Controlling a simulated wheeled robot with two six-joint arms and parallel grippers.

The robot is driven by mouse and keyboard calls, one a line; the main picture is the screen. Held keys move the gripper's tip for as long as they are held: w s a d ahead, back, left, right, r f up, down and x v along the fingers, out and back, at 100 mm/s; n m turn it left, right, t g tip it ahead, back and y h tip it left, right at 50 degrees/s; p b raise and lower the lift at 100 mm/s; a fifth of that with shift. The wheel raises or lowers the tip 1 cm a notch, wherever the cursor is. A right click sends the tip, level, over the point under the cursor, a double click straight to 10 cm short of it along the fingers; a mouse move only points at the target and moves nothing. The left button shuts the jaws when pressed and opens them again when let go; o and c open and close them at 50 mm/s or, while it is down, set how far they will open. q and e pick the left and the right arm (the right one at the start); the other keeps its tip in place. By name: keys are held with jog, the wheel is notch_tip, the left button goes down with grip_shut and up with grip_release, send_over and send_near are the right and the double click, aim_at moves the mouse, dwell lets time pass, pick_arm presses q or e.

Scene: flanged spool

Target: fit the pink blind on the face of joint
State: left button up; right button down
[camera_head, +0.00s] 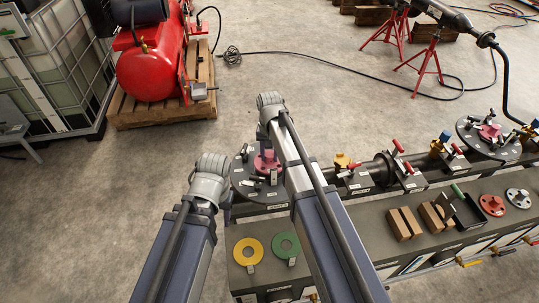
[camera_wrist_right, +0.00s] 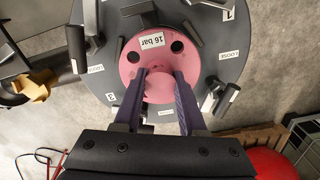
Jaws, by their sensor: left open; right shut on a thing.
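The pink blind (camera_wrist_right: 130,65) is a round disc with dark bolt holes, a raised hub and a "16 bar" label. My right gripper (camera_wrist_right: 159,82) is shut on its hub. The blind lies over the middle of a dark round joint face (camera_wrist_right: 190,98) with clamps around its rim. I cannot tell whether it sits flush. In the head view the blind (camera_head: 266,161) shows between my arms, over the left joint (camera_head: 240,180). My left gripper (camera_head: 227,210) is left of that joint, mostly hidden by its wrist, open and apart from the blind.
Clamps marked "LOOSE" (camera_wrist_right: 222,97) stand around the joint face.

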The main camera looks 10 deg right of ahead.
aim_at(269, 154)
jog(key=shift+f+b, duration=0.3)
jog(key=shift+f+b, duration=0.85)
jog(key=shift+c, duration=2)
grip_release()
notch_tip(269, 154, up, 8)
jog(key=p, duration=0.7)
jog(key=shift+p, duration=0.4)
jog(key=shift+f, duration=0.1)
